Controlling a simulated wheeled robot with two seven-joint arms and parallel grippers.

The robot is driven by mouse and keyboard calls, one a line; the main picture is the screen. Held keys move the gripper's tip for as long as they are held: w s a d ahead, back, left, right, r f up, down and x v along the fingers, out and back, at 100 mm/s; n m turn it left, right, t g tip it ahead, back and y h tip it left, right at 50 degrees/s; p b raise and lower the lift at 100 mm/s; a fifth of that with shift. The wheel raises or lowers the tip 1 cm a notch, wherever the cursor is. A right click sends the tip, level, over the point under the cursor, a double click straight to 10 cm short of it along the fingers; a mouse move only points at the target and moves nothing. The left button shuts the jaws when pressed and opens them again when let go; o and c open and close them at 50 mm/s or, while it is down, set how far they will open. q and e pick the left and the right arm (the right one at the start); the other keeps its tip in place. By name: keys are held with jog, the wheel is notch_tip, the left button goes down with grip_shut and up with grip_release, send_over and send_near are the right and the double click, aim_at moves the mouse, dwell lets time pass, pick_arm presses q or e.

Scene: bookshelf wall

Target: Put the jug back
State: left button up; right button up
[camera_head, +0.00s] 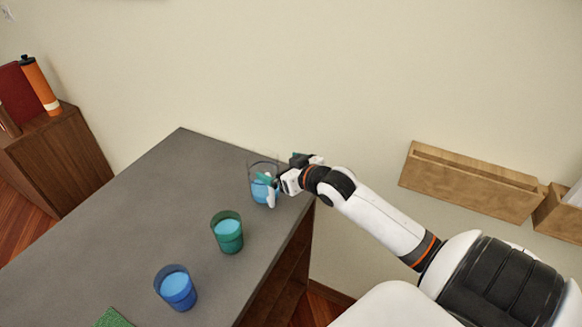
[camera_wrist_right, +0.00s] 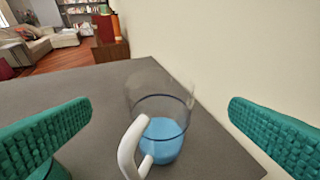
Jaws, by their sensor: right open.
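A clear jug (camera_head: 262,189) with blue liquid and a white handle stands upright on the grey counter (camera_head: 150,215), near the wall at its back right corner. In the right wrist view the jug (camera_wrist_right: 163,115) stands between and beyond the fingers, its white handle (camera_wrist_right: 132,148) toward the camera. My right gripper (camera_head: 268,180) is at the jug, its green-padded fingers open. In the wrist view the right gripper (camera_wrist_right: 160,135) shows a gap on both sides of the jug. My left gripper is not in view.
A green cup (camera_head: 227,232) and a blue cup (camera_head: 176,288), both with blue liquid, stand nearer on the counter. A green item (camera_head: 114,318) lies at the bottom edge. A wooden wall box (camera_head: 470,182) hangs right. The counter's left part is clear.

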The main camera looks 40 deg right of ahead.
jog(key=shift+v, duration=1.95)
jog(key=s+a+f+n+g, duration=0.1)
jog(key=s+a+f+g, duration=0.5)
jog(key=s+a, duration=0.4)
jog(key=s+a+f+n+g, duration=0.1)
jog(key=s+a+f+g, duration=0.3)
jog(key=s+a+f, duration=0.65)
jog(key=s+d+f+g+b, duration=0.1)
jog(key=s+d+f+b, duration=0.1)
jog(key=f, duration=1.2)
jog(key=s+d+f+b, duration=0.1)
jog(key=s+f+b, duration=0.1)
jog(key=f, duration=1.2)
jog(key=s+d+f+g+b, duration=0.1)
jog(key=s+d+f+b, duration=0.2)
jog(key=s+f, duration=1.3)
jog(key=shift+f+g, duration=0.3)
jog(key=shift+f, duration=0.6)
